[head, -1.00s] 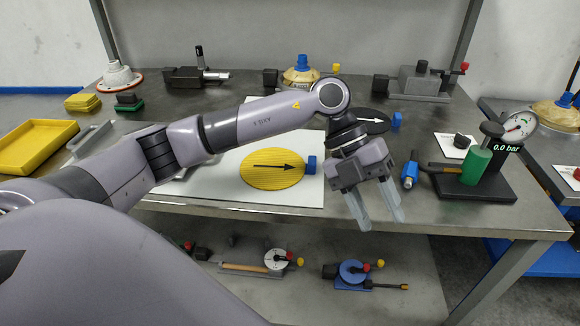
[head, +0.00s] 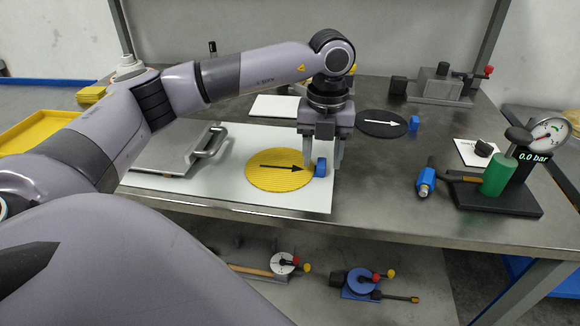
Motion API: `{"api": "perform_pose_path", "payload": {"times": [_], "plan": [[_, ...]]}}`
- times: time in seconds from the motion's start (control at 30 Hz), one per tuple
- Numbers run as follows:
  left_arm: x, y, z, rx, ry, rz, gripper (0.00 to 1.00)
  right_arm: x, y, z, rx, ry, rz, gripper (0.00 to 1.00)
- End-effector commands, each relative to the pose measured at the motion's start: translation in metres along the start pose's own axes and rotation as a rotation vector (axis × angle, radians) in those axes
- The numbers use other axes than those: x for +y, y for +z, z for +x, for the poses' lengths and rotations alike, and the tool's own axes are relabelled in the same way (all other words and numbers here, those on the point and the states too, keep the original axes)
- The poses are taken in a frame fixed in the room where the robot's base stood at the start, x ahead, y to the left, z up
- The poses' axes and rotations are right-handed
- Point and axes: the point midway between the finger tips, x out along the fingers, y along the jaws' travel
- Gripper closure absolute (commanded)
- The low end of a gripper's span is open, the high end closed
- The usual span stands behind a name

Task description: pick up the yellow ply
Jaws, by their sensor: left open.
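The yellow ply (head: 275,178) is a flat round disc with a black arrow pointing right. It lies on a white board (head: 230,195) near the table's front edge. A small blue block (head: 320,167) sits at its right edge, at the arrow's tip. My left gripper (head: 322,165) is open and points down over the right edge of the ply, with its fingers around or just behind the blue block. I cannot tell whether the fingers touch the block. My right gripper is not in view.
A black disc (head: 381,123) with a white arrow and its own blue block (head: 414,124) lies behind to the right. A metal plate with a handle (head: 175,150) lies left of the ply. A pressure gauge stand (head: 500,195) with a green cylinder stands at the right.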

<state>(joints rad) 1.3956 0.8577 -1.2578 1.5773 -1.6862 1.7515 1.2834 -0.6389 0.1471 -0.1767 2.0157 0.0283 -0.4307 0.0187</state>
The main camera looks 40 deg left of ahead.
Motion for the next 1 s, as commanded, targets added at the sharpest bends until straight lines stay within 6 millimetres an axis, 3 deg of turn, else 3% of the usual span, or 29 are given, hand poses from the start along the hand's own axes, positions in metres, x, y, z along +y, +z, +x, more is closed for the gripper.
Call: {"api": "perform_pose_path", "payload": {"times": [0.1, 0.33, 0.37, 0.5, 0.83, 1.0], "plan": [[0.0, 0.0, 0.01, 0.0, 0.0, 0.0, 0.51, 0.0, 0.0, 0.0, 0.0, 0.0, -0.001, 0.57], [0.0, 0.0, 0.012, 0.0, -0.001, 0.001, 0.51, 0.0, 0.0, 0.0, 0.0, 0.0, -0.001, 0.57], [0.0, 0.0, 0.012, 0.0, -0.001, 0.001, 0.58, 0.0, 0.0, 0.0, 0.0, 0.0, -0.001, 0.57], [0.0, 0.0, 0.011, 0.0, -0.001, 0.001, 1.0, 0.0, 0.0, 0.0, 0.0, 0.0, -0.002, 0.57], [0.0, 0.0, 0.01, 0.0, -0.002, 0.001, 1.0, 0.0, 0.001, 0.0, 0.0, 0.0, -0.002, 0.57], [0.0, 0.0, 0.0, -0.002, -0.003, 0.001, 1.0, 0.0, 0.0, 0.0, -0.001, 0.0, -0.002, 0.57]]}}
